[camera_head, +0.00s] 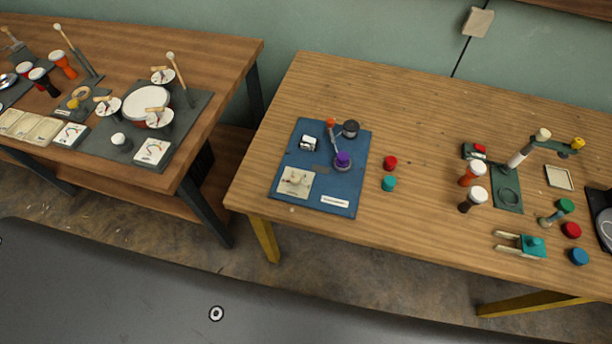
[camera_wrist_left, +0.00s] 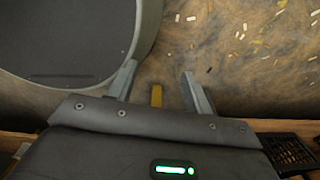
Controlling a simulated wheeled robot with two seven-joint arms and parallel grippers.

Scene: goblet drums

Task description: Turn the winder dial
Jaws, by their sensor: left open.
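A blue board (camera_head: 322,187) lies on the right-hand wooden table. It carries a purple knob (camera_head: 343,159) on a grey base, a dark round knob (camera_head: 350,128) and a lever with an orange tip (camera_head: 331,122). Which part is the winder dial I cannot tell for sure; other small stations also have knobs. My left gripper (camera_wrist_left: 159,90) shows only in the left wrist view. Its two fingers are apart with nothing between them, above the littered floor. It is away from the board. My right gripper is in neither view.
Red (camera_head: 390,163) and teal (camera_head: 389,184) caps lie right of the board. Several small drums, a green stand (camera_head: 508,196) and a teal clamp-like tool (camera_head: 534,246) sit further right. The left table (camera_head: 215,55) holds drums and gauges. A floor gap separates the tables.

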